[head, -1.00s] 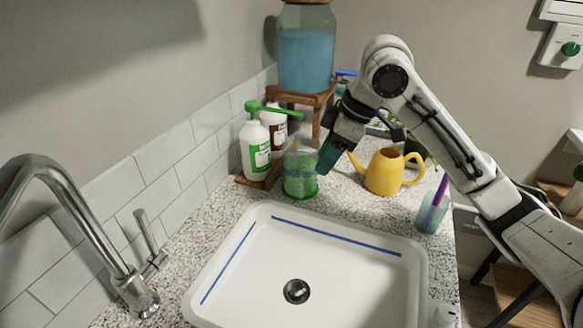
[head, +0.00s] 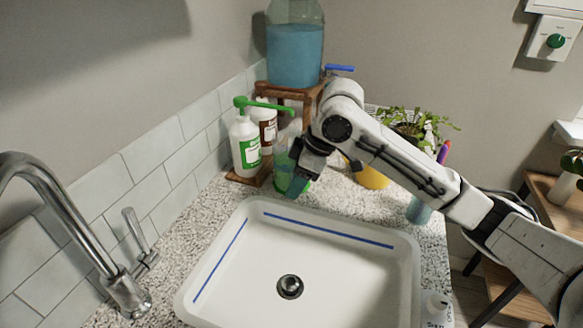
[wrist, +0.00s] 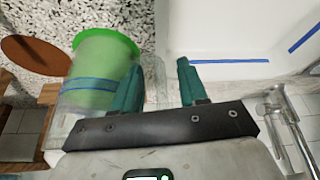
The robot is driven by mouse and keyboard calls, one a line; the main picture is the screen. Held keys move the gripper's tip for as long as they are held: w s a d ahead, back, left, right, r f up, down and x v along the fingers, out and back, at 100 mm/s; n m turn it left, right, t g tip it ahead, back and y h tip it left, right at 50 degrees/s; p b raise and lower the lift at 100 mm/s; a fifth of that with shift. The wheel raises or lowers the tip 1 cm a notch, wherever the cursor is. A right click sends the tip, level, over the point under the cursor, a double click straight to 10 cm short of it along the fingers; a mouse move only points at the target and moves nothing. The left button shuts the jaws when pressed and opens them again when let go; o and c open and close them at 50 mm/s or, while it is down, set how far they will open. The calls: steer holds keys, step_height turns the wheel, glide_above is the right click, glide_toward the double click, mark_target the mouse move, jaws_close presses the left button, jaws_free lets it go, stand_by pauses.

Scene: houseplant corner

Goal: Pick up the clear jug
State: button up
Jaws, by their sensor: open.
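The clear jug (head: 282,170) stands on the speckled counter behind the sink, with green in its lower part. My gripper hides part of it in the head view. In the wrist view the jug (wrist: 92,85) is at the left, with a bright green base and blue lines around its side. My gripper (wrist: 160,64) is open, its teal fingers pointing down at the jug's side. A clear strip, apparently the jug's handle (wrist: 152,88), shows between the fingers. I cannot tell whether the fingers touch it. The gripper also shows in the head view (head: 297,186).
White pump bottle (head: 245,146) and brown bottle (head: 266,118) stand left of the jug on a wooden tray. The yellow watering can (head: 372,178) is right, partly behind my arm. A blue-filled dispenser (head: 295,52) stands behind. The white sink (head: 330,275) is empty in front.

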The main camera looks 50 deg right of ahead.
jaws_close()
steer(key=shift+r, duration=0.1)
stand_by(1.2)
